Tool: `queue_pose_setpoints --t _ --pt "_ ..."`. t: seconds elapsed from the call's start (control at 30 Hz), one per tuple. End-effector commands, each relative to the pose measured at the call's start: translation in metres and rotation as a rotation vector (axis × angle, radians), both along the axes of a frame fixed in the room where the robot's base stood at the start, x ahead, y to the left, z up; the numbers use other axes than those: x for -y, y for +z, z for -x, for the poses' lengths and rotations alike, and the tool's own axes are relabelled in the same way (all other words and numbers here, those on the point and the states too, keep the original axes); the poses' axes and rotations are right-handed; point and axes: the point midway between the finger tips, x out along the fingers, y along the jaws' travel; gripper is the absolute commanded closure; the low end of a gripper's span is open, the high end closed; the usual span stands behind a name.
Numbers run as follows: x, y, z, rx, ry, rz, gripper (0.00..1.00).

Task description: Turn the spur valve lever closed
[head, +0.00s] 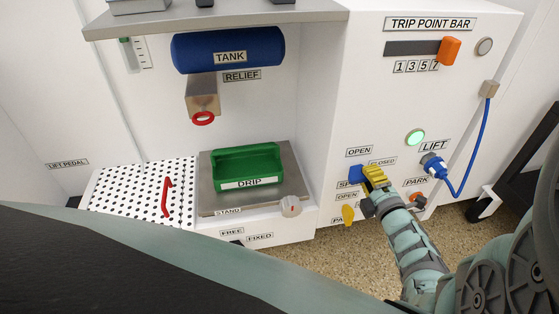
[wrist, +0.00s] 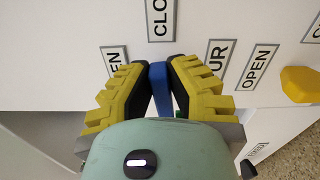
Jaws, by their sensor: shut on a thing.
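The blue spur valve lever (head: 355,173) is on the white front panel, below an OPEN label and left of a CLOSED label. A SPUR label beside it is partly covered. My gripper (head: 374,177), with yellow fingers, is at the lever from the right. In the wrist view the blue lever (wrist: 160,88) stands between the black finger pads, and my gripper (wrist: 153,80) is shut on it. The CLOSED label (wrist: 161,16) lies just beyond the fingertips there. The fingers and gripper body hide part of the lever and its pivot, so its exact angle is unclear.
A yellow lever (head: 347,214) sits just below, also in the wrist view (wrist: 300,84). A green DRIP tray (head: 248,167) stands left.

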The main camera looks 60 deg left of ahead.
Motion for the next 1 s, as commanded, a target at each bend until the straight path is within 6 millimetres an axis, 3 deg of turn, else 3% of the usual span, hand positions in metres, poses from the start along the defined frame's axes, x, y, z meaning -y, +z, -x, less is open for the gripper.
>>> queue_pose_setpoints --t 0.33,0.87,0.9,1.0 --pt "0.0009 -0.0037 -0.0013 -0.120 -0.005 -0.044 1.00" --pt "0.0013 -0.0043 -0.0015 -0.139 -0.006 -0.052 1.00" --pt "0.0013 -0.0044 -0.0015 -0.139 -0.006 -0.052 0.79" --pt "0.0013 -0.0040 -0.0015 -0.137 -0.006 -0.053 0.68"
